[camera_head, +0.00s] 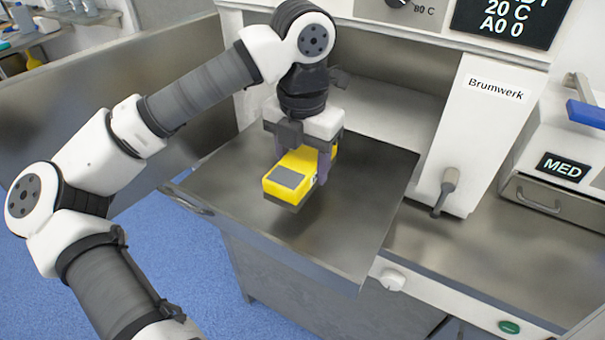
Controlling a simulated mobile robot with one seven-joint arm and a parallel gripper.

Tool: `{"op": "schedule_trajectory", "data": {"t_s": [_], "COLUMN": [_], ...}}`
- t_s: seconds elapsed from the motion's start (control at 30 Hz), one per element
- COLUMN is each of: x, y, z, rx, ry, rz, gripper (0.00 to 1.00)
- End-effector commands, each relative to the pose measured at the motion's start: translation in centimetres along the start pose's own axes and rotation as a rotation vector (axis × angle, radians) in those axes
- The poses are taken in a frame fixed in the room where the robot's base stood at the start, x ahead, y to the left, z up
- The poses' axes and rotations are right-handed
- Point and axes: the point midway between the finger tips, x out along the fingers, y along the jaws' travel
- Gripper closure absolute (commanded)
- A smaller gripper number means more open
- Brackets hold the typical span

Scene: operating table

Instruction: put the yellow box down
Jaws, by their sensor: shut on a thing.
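The yellow box (265,194) has a grey patch on its top and a dark lower edge. It is at the middle of the head view, over the lowered metal door (340,240) of the cabinet marked Brumwerk. My gripper (305,160) points down from above and is shut on the box, with its fingers on either side. The gripper hides part of the box's far end. I cannot tell whether the underside of the box touches the door surface.
The cabinet's open chamber (385,105) is behind the box. A dark-handled latch (445,190) hangs at its right. A MED unit (560,165) stands on the metal counter (480,260) at right. A metal panel (90,100) is at left. The door's front part is clear.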

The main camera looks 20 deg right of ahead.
Motion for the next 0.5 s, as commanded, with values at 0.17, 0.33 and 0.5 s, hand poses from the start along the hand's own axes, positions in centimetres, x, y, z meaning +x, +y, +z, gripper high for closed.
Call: {"op": "schedule_trajectory", "data": {"t_s": [0.17,0.33,0.5], "x": [1.2,3.6,4.0], "y": [0.0,0.0,0.0], "z": [0.0,-0.1,0.0], "rx": [0.0,0.0,0.0], "ry": [-0.001,0.001,-0.001], "rz": [-0.002,-0.001,0.0], "gripper": [0.76,0.76,0.76]}}
